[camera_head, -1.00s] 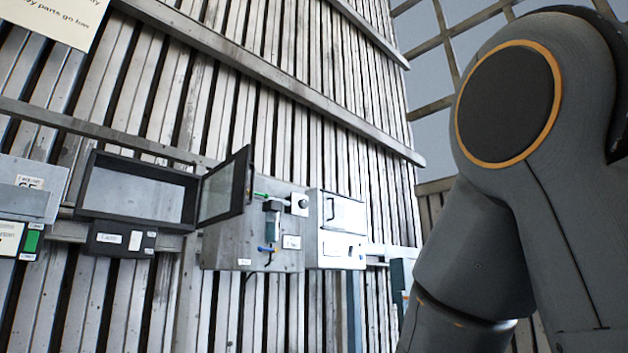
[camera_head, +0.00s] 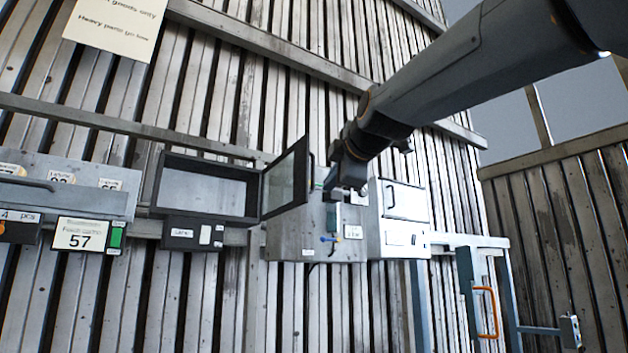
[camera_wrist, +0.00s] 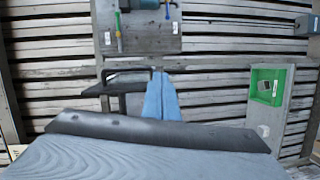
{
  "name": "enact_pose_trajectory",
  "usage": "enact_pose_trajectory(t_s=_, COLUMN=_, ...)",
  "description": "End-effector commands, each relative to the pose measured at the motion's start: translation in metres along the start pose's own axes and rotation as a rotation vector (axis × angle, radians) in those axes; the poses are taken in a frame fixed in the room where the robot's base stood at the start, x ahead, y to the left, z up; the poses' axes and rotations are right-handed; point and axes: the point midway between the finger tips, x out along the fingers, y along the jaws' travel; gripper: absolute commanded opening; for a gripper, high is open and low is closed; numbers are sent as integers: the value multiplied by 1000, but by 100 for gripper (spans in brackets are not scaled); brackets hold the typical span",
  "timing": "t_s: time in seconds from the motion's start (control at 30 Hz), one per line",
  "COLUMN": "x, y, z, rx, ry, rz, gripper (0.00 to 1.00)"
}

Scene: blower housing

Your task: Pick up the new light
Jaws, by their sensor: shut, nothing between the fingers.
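My gripper (camera_head: 343,188) is at the end of my arm in the head view, in front of the grey wall panel with the small blue lever. In the wrist view its pale blue fingers (camera_wrist: 160,98) are together, with nothing seen between them. I cannot pick out with certainty which thing is the new light. In the wrist view a green-framed plate (camera_wrist: 267,87) with a small grey square stands to the right of the fingers, apart from them. A black bracket (camera_wrist: 124,82) is just left of the fingers; I cannot tell whether they touch.
A black-framed box (camera_head: 205,190) with its glass door (camera_head: 287,180) swung open is left of the grey panel (camera_head: 295,238). A white cabinet (camera_head: 403,215) is right of it. A blue frame with an orange handle (camera_head: 487,312) stands lower right. A sign (camera_head: 85,236) reads 57.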

Motion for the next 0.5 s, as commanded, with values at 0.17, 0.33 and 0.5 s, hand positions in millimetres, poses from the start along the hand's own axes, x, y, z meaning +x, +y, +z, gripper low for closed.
enact_pose_trajectory(t_s=0.17, x=-31, y=61, z=-24, rx=-128, ry=34, rz=110, gripper=0)
enact_pose_trajectory(t_s=0.33, x=-25, y=72, z=-28, rx=-153, ry=38, rz=125, gripper=0)
enact_pose_trajectory(t_s=0.5, x=2, y=77, z=-30, rx=-151, ry=38, rz=123, gripper=0)
